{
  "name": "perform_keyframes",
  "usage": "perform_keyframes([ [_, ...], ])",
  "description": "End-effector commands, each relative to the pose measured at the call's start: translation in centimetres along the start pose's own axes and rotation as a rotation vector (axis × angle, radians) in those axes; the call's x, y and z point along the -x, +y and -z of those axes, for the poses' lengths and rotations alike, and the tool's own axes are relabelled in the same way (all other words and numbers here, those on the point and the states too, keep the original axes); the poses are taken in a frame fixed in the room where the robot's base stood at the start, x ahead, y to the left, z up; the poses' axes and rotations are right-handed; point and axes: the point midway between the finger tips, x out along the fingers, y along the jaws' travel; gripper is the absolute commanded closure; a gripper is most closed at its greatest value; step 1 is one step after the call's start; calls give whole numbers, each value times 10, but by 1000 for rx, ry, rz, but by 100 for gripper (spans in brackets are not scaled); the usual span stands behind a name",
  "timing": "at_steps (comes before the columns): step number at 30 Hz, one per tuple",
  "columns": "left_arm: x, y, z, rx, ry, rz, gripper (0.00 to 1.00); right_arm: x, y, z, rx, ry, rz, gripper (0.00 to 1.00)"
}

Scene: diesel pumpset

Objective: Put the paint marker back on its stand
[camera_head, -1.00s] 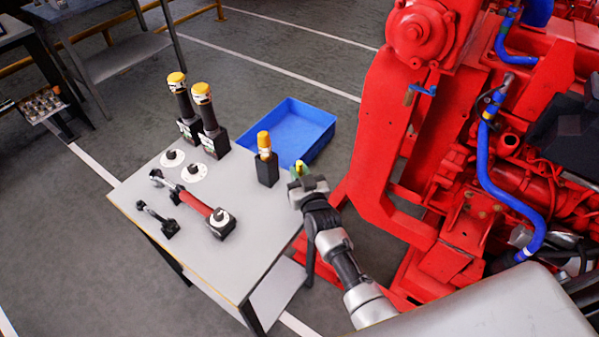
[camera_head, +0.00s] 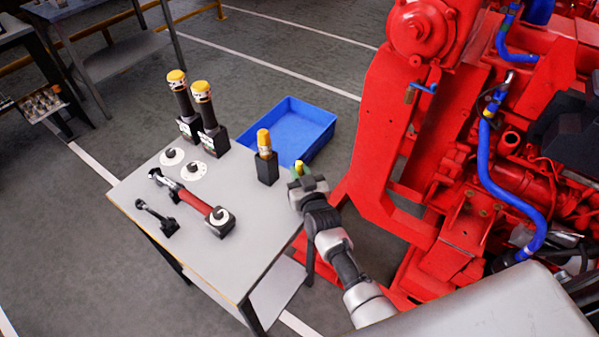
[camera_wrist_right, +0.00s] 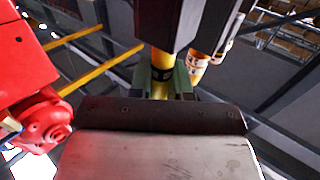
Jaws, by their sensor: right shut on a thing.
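My right gripper (camera_head: 300,173) is shut on the paint marker (camera_head: 299,165), at the right edge of the grey table. The marker's yellow end shows above the green fingers. In the right wrist view the marker (camera_wrist_right: 162,75) is yellow with a dark band between the green fingertips (camera_wrist_right: 165,86). A black block stand (camera_head: 267,170) stands just left of the gripper and apart from it. An orange-yellow capped piece (camera_head: 264,142) with a pale band is upright in it. I cannot tell whether this block is the marker's own stand. My left gripper is not in view.
The grey table (camera_head: 240,255) also holds two tall black tools with yellow caps (camera_head: 203,100), two white discs (camera_head: 194,171) and a red-handled tool (camera_head: 195,203). A blue crate (camera_head: 300,125) is behind. The red engine (camera_head: 380,150) stands close on the right. The table's front is clear.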

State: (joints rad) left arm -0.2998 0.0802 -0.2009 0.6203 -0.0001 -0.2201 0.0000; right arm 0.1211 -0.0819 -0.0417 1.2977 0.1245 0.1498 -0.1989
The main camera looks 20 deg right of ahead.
Motion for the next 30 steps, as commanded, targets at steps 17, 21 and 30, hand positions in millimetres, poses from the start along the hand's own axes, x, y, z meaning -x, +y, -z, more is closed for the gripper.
perform_keyframes([
  [17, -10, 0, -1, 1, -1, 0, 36, 0, 0, -12, 0, 1, 0, 99],
  [21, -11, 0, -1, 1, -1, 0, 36, 0, 0, -13, 0, 1, 0, 74],
  [30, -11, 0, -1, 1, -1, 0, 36, 0, 0, -13, 0, 1, 0, 52],
])
